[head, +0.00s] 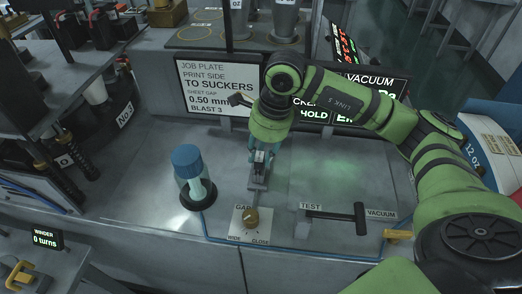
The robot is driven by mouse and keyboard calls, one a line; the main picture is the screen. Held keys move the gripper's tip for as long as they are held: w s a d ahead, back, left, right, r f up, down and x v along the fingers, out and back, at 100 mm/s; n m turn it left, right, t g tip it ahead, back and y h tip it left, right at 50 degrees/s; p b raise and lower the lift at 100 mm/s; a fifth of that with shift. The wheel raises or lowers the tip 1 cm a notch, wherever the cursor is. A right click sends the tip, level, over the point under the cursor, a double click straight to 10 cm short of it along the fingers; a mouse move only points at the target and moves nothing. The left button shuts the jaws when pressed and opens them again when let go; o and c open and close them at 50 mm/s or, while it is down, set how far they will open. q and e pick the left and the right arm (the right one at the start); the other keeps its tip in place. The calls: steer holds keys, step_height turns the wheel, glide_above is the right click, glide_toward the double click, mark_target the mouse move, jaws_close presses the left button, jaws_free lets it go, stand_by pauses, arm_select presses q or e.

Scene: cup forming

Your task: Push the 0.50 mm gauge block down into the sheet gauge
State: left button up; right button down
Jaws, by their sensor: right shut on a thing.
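My right gripper (260,160) points down at the middle of the grey bench, with its green wrist above it. It is shut on a small piece between its fingertips. The piece is mostly hidden by the fingers, so I cannot read a size on it; it is where the gauge block would be. Just under the fingertips is a small grey metal fixture (257,185), which looks like the sheet gauge. I cannot tell how deep the held piece sits in it. My left gripper is not in view.
A blue-capped bottle (187,165) stands left of the gripper. A brass gap knob (251,217) is in front. A black T-shaped vacuum lever (358,217) lies to the right. The job plate (218,86) behind reads 0.50 mm.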

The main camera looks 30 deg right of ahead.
steer(key=shift+f+b, duration=0.3)
steer(key=shift+f, duration=0.1)
steer(key=c, duration=0.9)
jaws_free()
steer(key=shift+r, duration=0.1)
steer(key=r, duration=0.4)
steer(key=s+d+r, duration=0.1)
steer(key=r, duration=0.6)
steer(key=shift+s+d+r, duration=0.15)
steer(key=shift+d+r, duration=0.25)
steer(key=shift+r, duration=0.1)
